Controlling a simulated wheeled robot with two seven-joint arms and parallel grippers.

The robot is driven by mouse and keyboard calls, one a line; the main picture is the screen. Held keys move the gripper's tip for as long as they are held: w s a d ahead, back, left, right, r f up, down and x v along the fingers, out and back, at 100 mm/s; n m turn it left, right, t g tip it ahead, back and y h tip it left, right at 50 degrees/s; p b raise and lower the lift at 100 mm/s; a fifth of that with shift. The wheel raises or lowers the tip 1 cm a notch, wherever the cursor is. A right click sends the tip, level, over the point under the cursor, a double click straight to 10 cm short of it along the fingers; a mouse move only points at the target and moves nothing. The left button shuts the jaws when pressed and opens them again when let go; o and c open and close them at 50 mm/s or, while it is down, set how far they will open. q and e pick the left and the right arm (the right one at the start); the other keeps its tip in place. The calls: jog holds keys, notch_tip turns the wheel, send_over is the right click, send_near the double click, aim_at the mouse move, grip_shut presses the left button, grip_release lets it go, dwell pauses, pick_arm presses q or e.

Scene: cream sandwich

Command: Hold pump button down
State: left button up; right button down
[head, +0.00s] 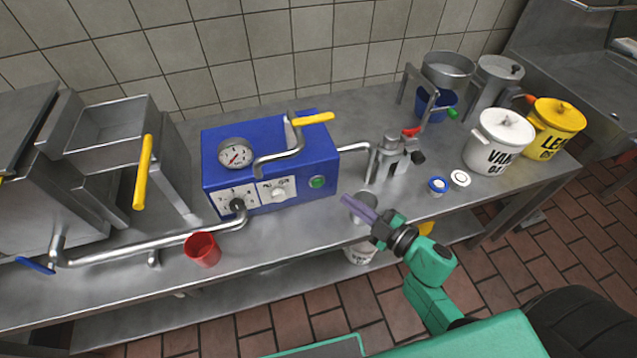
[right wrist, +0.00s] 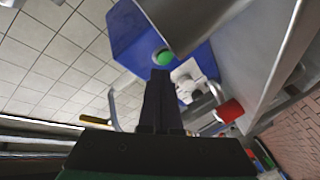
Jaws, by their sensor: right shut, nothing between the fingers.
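The blue pump box (head: 270,165) stands on the steel bench. Its round green button (head: 317,182) is on the right of its front face and also shows in the right wrist view (right wrist: 162,57). My right gripper (head: 346,199) is shut with nothing between its fingers, to the right of and a little below the button in the head view. In the right wrist view the closed fingertips (right wrist: 160,72) point toward the button, just below it. Contact is not visible; they look apart in the head view. My left gripper is not in view.
A metal cup (head: 363,207) stands behind my right fingers, below the steel nozzle assembly (head: 393,158). A red cup (head: 202,249) stands at the front left. White (head: 500,140) and yellow (head: 553,128) pots stand at right.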

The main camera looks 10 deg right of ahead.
aim_at(317, 183)
jog(key=s+a+f+n+g+y, duration=0.1)
jog(key=s+a+n+g+y, duration=0.2)
jog(key=s+a+n+y, duration=0.1)
jog(key=shift+s+f, duration=0.35)
jog(key=shift+s, duration=0.1)
jog(key=w+b, duration=0.1)
jog(key=w, duration=0.1)
jog(key=w+b, duration=0.1)
jog(key=w, duration=0.5)
jog(key=shift+w+a+b, duration=0.15)
jog(key=shift+a+b, duration=0.1)
jog(key=shift+b, duration=0.15)
jog(key=shift+w, duration=0.3)
jog(key=shift+w+r, duration=0.1)
jog(key=shift+w, duration=0.05)
dwell(0.9)
jog(key=shift+w, duration=0.25)
